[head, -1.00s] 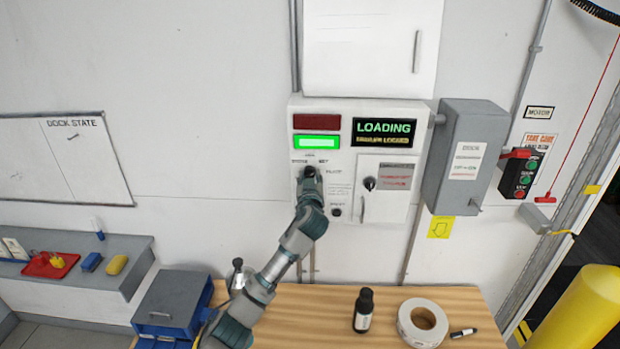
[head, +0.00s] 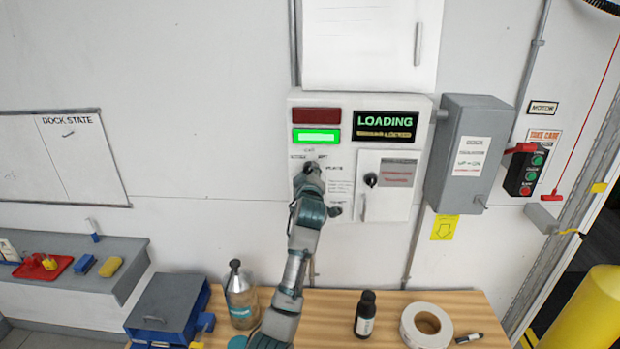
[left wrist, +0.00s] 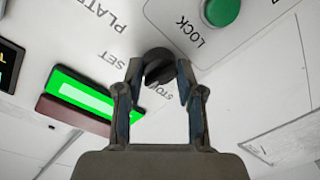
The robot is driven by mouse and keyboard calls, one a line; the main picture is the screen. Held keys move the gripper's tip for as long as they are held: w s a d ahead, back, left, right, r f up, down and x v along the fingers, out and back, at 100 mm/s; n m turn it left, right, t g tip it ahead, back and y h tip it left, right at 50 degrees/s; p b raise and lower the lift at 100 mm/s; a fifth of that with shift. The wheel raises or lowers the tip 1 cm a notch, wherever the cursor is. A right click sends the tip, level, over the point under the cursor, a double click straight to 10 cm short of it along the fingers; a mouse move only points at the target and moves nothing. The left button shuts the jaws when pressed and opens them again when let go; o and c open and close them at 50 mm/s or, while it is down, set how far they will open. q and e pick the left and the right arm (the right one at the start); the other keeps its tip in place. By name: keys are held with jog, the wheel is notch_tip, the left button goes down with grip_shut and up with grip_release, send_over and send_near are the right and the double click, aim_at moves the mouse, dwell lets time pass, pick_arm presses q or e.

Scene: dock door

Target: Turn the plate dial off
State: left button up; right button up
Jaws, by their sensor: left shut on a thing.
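The plate dial (left wrist: 157,62) is a dark round knob on the white control panel (head: 345,205). In the left wrist view it sits between the two fingers of my left gripper (left wrist: 157,78), which is shut on it. The printed words PLATE, SET and LOCK show around it, with a green button (left wrist: 222,11) beside LOCK. In the head view my left gripper (head: 309,172) reaches up to the panel's left half and mostly hides the dial. A green bar (head: 316,136) is lit above it; the red bar (head: 316,115) looks dark. My right gripper is not in view.
The panel display (head: 385,126) reads LOADING. A second dark knob (head: 371,180) is on the small panel door. A grey box (head: 466,155) stands out on the right. Below, the wooden table holds a clear bottle (head: 241,298), a dark bottle (head: 365,314) and a tape roll (head: 426,326).

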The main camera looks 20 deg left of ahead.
pick_arm(q)
jog(key=shift+f+n, duration=0.1)
jog(key=shift+n, duration=1.1)
jog(key=o, duration=1.2)
jog(key=shift+c, duration=0.2)
jog(key=shift+a, duration=0.1)
jog(key=v, duration=1.2)
